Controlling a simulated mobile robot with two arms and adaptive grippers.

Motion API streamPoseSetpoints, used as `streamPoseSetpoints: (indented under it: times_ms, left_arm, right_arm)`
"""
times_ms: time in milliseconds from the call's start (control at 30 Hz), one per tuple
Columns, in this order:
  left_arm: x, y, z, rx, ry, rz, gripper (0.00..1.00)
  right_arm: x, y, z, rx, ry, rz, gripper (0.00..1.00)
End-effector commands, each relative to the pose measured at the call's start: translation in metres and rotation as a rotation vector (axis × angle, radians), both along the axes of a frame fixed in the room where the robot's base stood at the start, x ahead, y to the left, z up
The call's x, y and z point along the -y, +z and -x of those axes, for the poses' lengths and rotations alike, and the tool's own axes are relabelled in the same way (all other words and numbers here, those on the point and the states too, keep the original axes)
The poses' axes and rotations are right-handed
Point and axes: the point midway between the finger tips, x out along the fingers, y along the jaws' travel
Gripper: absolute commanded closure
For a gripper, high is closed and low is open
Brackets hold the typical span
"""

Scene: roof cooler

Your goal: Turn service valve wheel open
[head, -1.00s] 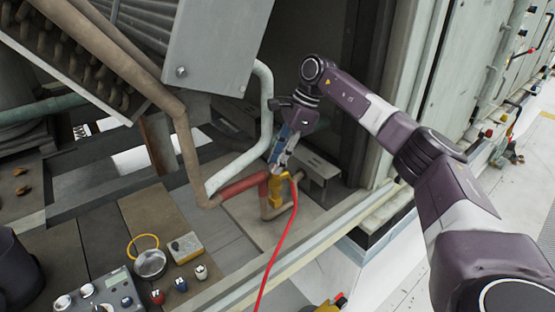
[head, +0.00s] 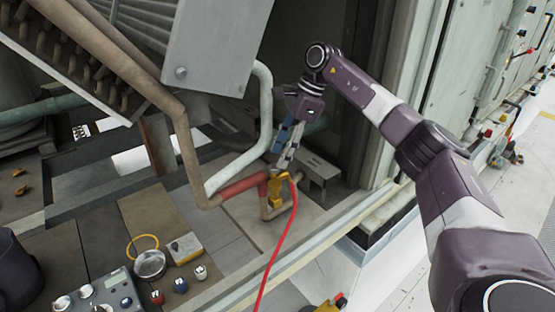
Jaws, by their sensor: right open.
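The service valve (head: 277,190) is a small yellow fitting on the pipework, at the right end of a red pipe section. A wheel on it cannot be made out clearly at this size. My right gripper (head: 278,165) points down just above the yellow fitting. Its jaws are open with nothing seen between them. Whether the fingertips touch the fitting cannot be told. My left gripper is out of view.
A red hose (head: 277,250) runs down from the valve. A pale green pipe (head: 265,100) rises just left of my gripper. A grey bracket (head: 318,168) stands to the right. A gauge (head: 150,264) and a yellow-and-grey box (head: 185,248) lie on the deck at lower left.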

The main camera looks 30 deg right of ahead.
Motion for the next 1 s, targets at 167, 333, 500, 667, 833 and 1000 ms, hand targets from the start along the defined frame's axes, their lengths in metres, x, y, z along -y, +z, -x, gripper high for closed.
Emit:
streamPoseSetpoints:
  times_ms: [167, 333, 500, 667, 833, 1000]
  left_arm:
    - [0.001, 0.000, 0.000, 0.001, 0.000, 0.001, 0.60]
    - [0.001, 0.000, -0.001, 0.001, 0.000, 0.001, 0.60]
    - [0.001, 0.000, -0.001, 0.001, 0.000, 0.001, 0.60]
    - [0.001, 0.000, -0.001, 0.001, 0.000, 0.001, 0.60]
    - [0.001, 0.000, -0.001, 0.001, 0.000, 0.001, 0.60]
    - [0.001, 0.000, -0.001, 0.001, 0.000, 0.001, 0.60]
  right_arm:
    - [0.015, 0.039, 0.004, 0.005, -0.003, 0.000, 0.57]
    - [0.025, 0.066, 0.008, 0.003, -0.001, 0.000, 0.57]
    - [0.031, 0.080, 0.011, 0.001, 0.000, 0.000, 0.57]
    - [0.032, 0.083, 0.012, 0.000, 0.001, 0.001, 0.57]
    - [0.032, 0.083, 0.011, 0.000, 0.001, 0.001, 0.57]
    - [0.032, 0.082, 0.011, 0.000, 0.000, 0.000, 0.57]
